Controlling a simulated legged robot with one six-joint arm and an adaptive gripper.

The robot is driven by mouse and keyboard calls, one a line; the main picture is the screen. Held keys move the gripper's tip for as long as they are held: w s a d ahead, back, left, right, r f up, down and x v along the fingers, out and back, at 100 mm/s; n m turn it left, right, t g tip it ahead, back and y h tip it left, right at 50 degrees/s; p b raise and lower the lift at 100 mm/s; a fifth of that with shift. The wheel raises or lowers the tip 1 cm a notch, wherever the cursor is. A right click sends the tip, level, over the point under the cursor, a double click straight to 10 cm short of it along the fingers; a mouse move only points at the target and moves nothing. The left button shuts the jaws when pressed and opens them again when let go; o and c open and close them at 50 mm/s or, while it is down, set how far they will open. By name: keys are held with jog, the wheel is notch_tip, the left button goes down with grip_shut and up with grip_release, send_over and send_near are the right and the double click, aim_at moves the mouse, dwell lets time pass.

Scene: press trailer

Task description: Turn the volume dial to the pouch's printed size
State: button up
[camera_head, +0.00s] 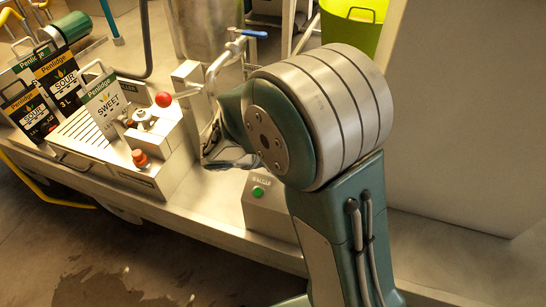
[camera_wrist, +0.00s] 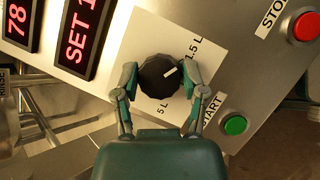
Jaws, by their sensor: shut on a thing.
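The black volume dial (camera_wrist: 158,76) sits on a white plate in the wrist view. Its white mark points up and right. The print "1.5 L" is at the plate's upper right and "5 L" at its lower left; any label between is not visible. My gripper (camera_wrist: 160,80) is shut on the dial, a finger on each side. In the head view my arm hides the dial. A white and green SWEET pouch (camera_head: 104,103) stands upright at the filling machine; its printed size is not readable.
Dark SOUR pouches stand at left, a larger marked 3 L (camera_head: 60,80) and a smaller (camera_head: 28,112). The wrist view shows a green START button (camera_wrist: 235,125) close right of my gripper, a red STOP button (camera_wrist: 306,27) and a red SET display (camera_wrist: 84,35).

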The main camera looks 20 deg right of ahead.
jog(key=o, duration=1.1)
jog(key=shift+a+f, duration=0.1)
jog(key=shift+o, duration=0.2)
jog(key=v, duration=1.2)
jog(key=shift+a, duration=0.1)
jog(key=s+d+r+m+t+y, duration=0.1)
jog(key=s+d+r+m+y, duration=0.3)
jog(key=s+m, duration=0.3)
jog(key=s+d+r+m+y, duration=0.3)
jog(key=s+m, duration=0.4)
jog(key=s, duration=0.3)
jog(key=shift+d+r+m+t+y, duration=0.4)
jog(key=shift+d+y, duration=0.45)
jog(key=shift+y, duration=0.15)
